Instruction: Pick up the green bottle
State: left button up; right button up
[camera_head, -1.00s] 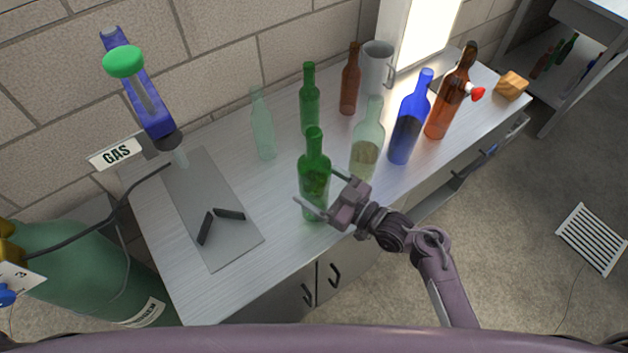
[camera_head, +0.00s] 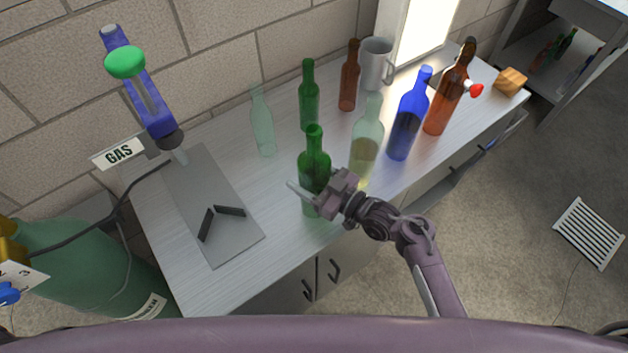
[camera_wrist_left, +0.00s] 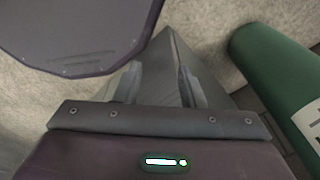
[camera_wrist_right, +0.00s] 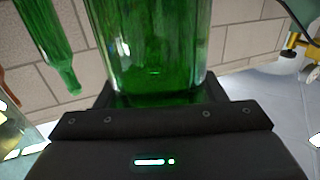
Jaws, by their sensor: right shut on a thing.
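The nearer green bottle (camera_head: 313,165) stands upright at the front of the metal counter in the head view. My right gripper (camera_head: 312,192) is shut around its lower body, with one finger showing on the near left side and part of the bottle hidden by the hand. In the right wrist view the green bottle (camera_wrist_right: 150,45) fills the space between the jaws. I cannot tell whether its base still touches the counter. A second, slimmer green bottle (camera_head: 309,95) stands behind it. My left gripper (camera_wrist_left: 160,85) is open and empty in the left wrist view, away from the counter.
On the counter (camera_head: 275,215), a pale clear bottle (camera_head: 365,145) and a blue bottle (camera_head: 407,125) stand close to the right. Brown bottles, a grey mug (camera_head: 376,62) and a pale green bottle (camera_head: 262,125) stand farther back. A flat plate (camera_head: 190,185) lies left.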

jog(key=shift+r, duration=0.1)
jog(key=shift+r, duration=0.1)
notch_tip(320, 180, up, 20)
jog(key=b, duration=0.2)
dwell(0.4)
